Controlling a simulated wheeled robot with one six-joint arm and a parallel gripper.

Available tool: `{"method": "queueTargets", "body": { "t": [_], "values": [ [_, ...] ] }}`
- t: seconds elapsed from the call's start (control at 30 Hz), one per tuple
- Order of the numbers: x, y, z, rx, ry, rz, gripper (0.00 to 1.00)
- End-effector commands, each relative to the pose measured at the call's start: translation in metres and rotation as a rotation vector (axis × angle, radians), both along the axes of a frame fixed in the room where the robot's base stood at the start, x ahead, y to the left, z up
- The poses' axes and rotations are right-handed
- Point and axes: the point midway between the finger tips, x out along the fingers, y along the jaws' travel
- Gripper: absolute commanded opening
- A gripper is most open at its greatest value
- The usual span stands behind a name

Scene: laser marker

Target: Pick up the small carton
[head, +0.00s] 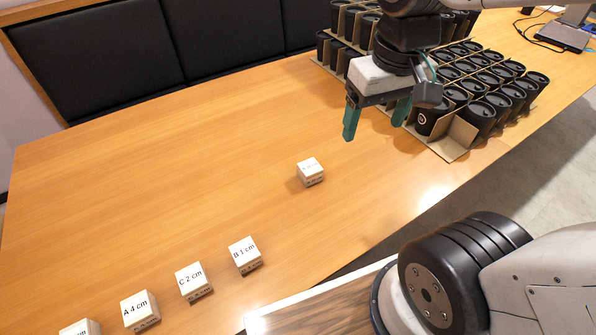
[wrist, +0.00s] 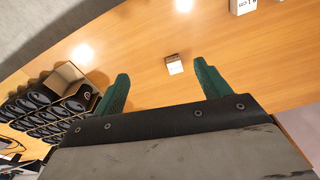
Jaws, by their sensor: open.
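A small white carton (head: 311,171) with printed text stands alone on the wooden table, near the middle of the head view. It also shows in the wrist view (wrist: 175,66), in the gap between the fingertips but well beyond them. My gripper (head: 374,130) has two green fingers, spread apart with nothing between them. It hangs above the table, up and to the right of the carton in the head view. In the wrist view my gripper (wrist: 161,72) does not touch the carton.
Several similar labelled cartons stand in a row at the front left, including B 1 cm (head: 245,255), C 2 cm (head: 193,282) and A 4 cm (head: 140,311). Black lidded cups in cardboard trays (head: 455,138) fill the right rear. The table around the lone carton is clear.

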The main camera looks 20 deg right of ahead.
Motion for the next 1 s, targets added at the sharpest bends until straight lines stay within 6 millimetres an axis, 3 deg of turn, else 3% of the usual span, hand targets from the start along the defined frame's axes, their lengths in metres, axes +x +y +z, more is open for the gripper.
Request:
{"method": "queueTargets", "body": {
  "t": [0.1, 0.3, 0.5, 0.7, 1.0],
  "values": [
    [0.044, 0.005, -0.027, -0.001, 0.031, 0.023, 0.75],
    [0.109, 0.014, -0.084, -0.002, 0.058, 0.061, 0.75],
    [0.157, 0.023, -0.154, -0.003, 0.081, 0.093, 0.75],
    [0.18, 0.029, -0.204, -0.004, 0.092, 0.115, 0.75],
    [0.185, 0.031, -0.239, -0.005, 0.095, 0.121, 0.75]
  ]
}}
